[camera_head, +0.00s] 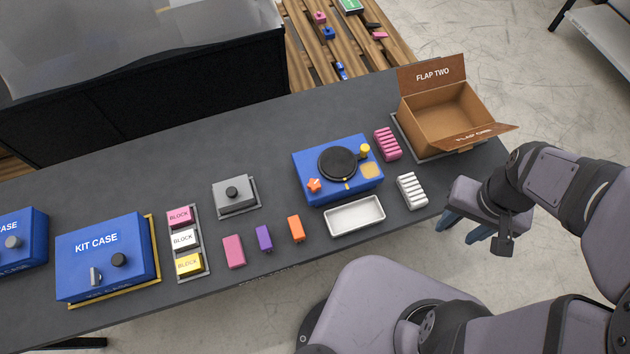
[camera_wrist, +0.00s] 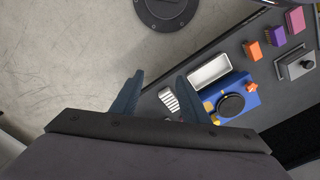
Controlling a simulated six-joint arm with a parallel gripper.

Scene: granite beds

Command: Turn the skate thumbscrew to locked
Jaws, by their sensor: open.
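The blue box with a round black turntable, apparently the skate (camera_head: 312,188), sits on the dark bench right of centre. An orange star-shaped knob (camera_head: 314,185) is on its near left corner, and a yellow round knob (camera_head: 365,149) is at its far right. No label shows which is the thumbscrew, and I cannot read its setting. The skate (camera_wrist: 250,99) and orange knob (camera_wrist: 250,88) also show in the wrist view. My gripper (camera_head: 462,228) is open and empty, off the bench's front right edge, apart from the skate. Its fingers (camera_wrist: 160,78) point ahead in the wrist view.
A white tray (camera_head: 330,228), white ribbed block (camera_head: 420,198) and pink ribbed block (camera_head: 388,145) stand near the skate. An open carton (camera_head: 420,115) is at the bench's right end. A grey block with a black knob (camera_head: 235,203) and blue cases (camera_head: 90,270) lie left.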

